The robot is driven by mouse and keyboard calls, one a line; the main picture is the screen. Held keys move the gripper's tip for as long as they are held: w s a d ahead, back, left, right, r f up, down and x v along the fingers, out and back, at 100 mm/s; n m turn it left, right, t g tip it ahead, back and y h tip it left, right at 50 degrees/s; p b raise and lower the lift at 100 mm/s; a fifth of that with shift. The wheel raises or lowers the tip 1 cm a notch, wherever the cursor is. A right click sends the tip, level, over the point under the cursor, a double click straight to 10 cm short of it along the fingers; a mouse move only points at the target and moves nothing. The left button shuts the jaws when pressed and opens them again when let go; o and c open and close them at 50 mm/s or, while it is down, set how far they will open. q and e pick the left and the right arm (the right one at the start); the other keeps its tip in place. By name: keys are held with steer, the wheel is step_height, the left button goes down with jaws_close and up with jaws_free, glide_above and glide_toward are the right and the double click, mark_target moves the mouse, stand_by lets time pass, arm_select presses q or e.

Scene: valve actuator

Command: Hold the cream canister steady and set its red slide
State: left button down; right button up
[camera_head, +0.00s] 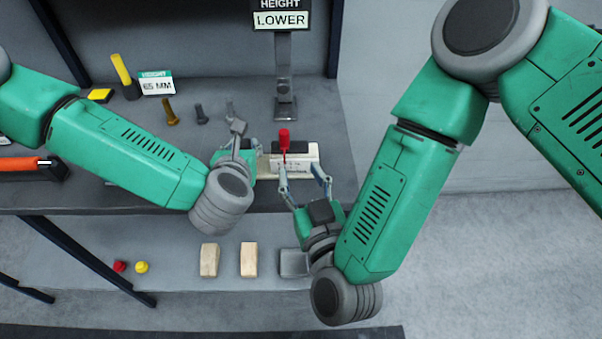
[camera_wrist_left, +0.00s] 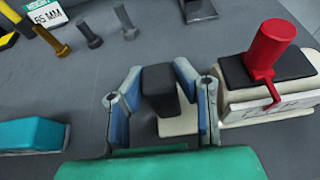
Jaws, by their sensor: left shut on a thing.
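The cream canister (camera_head: 299,174) stands on the grey bench, with a dark top and a red slide (camera_head: 284,138) sticking up; a thin red pointer hangs over its marked front face. In the left wrist view the canister (camera_wrist_left: 240,104) and red slide (camera_wrist_left: 272,50) are at the right. My left gripper (camera_head: 244,147) is at the canister's left end. Its fingers (camera_wrist_left: 161,95) are shut on a dark block (camera_wrist_left: 159,84) above the canister's cream base strip. My right gripper (camera_head: 303,174) is in front of the canister, its fingers spread and empty.
A sign reading HEIGHT LOWER (camera_head: 281,20) stands on a post behind the canister. A HEIGHT 65 MM card (camera_head: 157,83), a yellow-handled thing (camera_head: 121,69) and several bolts (camera_head: 201,114) are at the back left. Wooden blocks (camera_head: 209,260) lie on the lower shelf.

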arm_select(q)
steer(key=shift+s+f, duration=0.15)
steer(key=shift+f, duration=0.05)
steer(key=c, duration=1.2)
jaws_free()
steer(key=shift+a, duration=0.1)
steer(key=shift+r, duration=0.1)
